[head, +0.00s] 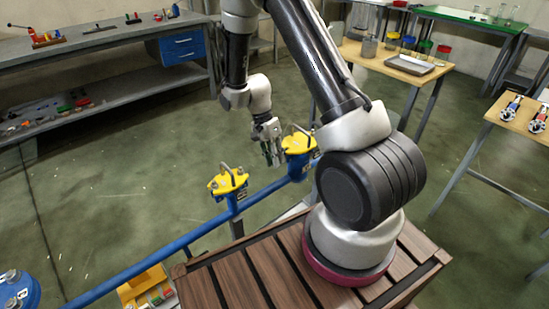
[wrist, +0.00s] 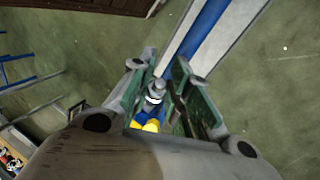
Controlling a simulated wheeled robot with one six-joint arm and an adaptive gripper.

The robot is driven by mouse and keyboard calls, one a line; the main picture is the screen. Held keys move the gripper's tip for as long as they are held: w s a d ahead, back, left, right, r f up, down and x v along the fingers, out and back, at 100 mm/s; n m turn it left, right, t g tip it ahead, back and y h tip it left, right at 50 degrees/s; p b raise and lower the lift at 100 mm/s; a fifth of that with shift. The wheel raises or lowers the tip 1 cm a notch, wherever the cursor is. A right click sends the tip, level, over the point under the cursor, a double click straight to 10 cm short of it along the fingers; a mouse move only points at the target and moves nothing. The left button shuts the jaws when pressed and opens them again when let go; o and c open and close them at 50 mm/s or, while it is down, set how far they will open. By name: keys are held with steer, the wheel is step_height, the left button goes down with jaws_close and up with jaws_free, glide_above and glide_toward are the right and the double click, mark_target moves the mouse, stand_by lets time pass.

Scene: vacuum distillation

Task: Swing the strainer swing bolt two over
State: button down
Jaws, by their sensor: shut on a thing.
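Two yellow-topped strainers stand on a blue pipe, a nearer one (head: 228,182) and a farther one (head: 298,145), each with a grey looped handle on top. My gripper (head: 272,152) points down at the left side of the farther strainer. In the wrist view my gripper (wrist: 160,88) has its green-padded fingers on either side of a grey swing bolt (wrist: 157,87), shut on it. Yellow strainer parts (wrist: 150,125) show just below the bolt. In the head view the bolt is hidden by the fingers, and I cannot read which numbered bolt it is.
The blue pipe (head: 130,272) runs from lower left up to the strainers, close beside my wooden deck. A grey workbench (head: 95,40) stands back left, and wooden tables (head: 385,55) with vessels and a tray stand back right. The green floor left of the strainers is open.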

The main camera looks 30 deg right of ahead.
steer(key=shift+d+r+y, duration=0.25)
steer(key=shift+r+y, duration=0.15)
steer(key=shift+y, duration=0.3)
steer(key=c, duration=1.6)
jaws_free()
steer(key=shift+o, duration=0.2)
